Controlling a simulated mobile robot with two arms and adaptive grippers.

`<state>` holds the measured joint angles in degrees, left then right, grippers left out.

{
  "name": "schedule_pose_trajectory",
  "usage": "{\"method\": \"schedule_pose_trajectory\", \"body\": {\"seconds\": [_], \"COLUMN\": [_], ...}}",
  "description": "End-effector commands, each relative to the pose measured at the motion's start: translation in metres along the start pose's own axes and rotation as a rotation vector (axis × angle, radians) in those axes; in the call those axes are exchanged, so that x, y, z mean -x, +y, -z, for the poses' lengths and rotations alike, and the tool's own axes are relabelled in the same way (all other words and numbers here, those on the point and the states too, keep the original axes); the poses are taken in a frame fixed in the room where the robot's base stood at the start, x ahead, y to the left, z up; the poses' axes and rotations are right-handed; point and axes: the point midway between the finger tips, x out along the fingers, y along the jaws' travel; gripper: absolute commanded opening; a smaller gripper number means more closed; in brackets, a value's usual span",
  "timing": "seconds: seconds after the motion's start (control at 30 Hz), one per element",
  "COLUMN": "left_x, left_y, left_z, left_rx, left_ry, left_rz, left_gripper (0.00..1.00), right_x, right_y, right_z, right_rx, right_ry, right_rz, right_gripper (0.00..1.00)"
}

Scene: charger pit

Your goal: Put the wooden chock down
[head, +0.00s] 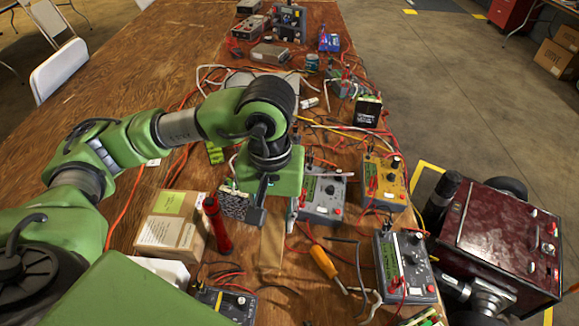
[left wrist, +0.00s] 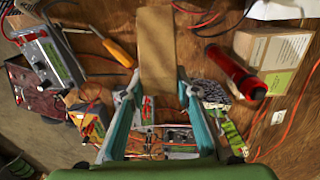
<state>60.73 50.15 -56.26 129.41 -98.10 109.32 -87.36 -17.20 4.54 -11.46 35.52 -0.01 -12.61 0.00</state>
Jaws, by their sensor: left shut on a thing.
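The wooden chock is a plain tan block, seen below my left gripper in the head view (head: 271,245) and upright in the middle of the left wrist view (left wrist: 157,50). My left gripper (head: 274,212) points down over the wooden table. Its two teal fingers (left wrist: 157,92) are on either side of the chock's near end, shut on it. I cannot tell whether the chock's lower end touches the table. My right gripper is not in view.
A red flashlight (head: 217,226) and a cardboard box (head: 172,224) stand left of the chock. An orange screwdriver (head: 326,264) lies to its right. Grey (head: 322,196) and yellow (head: 385,181) meters and many cables crowd the right side. The table's far left is bare.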

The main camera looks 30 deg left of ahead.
Motion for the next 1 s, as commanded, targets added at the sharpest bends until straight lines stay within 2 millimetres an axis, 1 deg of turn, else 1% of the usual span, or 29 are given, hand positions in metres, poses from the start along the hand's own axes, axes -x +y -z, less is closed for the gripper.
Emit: {"method": "schedule_pose_trajectory", "body": {"seconds": [0.03,0.2,0.3,0.43,0.53,0.6,0.67,0.77,1.0], "left_x": [-0.01,-0.023,-0.029,-0.034,-0.036,-0.038,-0.042,-0.051,-0.075], "left_y": [-0.001,-0.006,-0.009,-0.013,-0.014,-0.015,-0.016,-0.019,-0.029], "left_z": [-0.001,0.0,0.0,0.001,0.001,0.005,0.013,0.033,0.092], "left_rx": [0.094,0.442,0.617,0.78,0.851,0.878,0.889,0.894,0.891], "left_ry": [-0.002,-0.002,-0.001,0.0,-0.001,-0.002,-0.002,-0.005,-0.003], "left_rz": [-0.002,0.0,0.0,0.001,0.002,0.002,0.002,0.004,0.005], "left_gripper": [0.02,0.02,0.02,0.02,0.02,0.02,0.02,0.02,0.02], "right_x": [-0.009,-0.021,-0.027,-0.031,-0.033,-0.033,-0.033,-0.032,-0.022], "right_y": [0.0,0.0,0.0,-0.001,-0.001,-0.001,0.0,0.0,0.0], "right_z": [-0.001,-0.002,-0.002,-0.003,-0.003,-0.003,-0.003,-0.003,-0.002], "right_rx": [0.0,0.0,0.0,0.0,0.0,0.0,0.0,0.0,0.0], "right_ry": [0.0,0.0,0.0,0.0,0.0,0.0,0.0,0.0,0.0], "right_rz": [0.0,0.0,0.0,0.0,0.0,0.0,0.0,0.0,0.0], "right_gripper": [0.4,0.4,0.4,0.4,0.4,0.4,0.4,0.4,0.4]}}
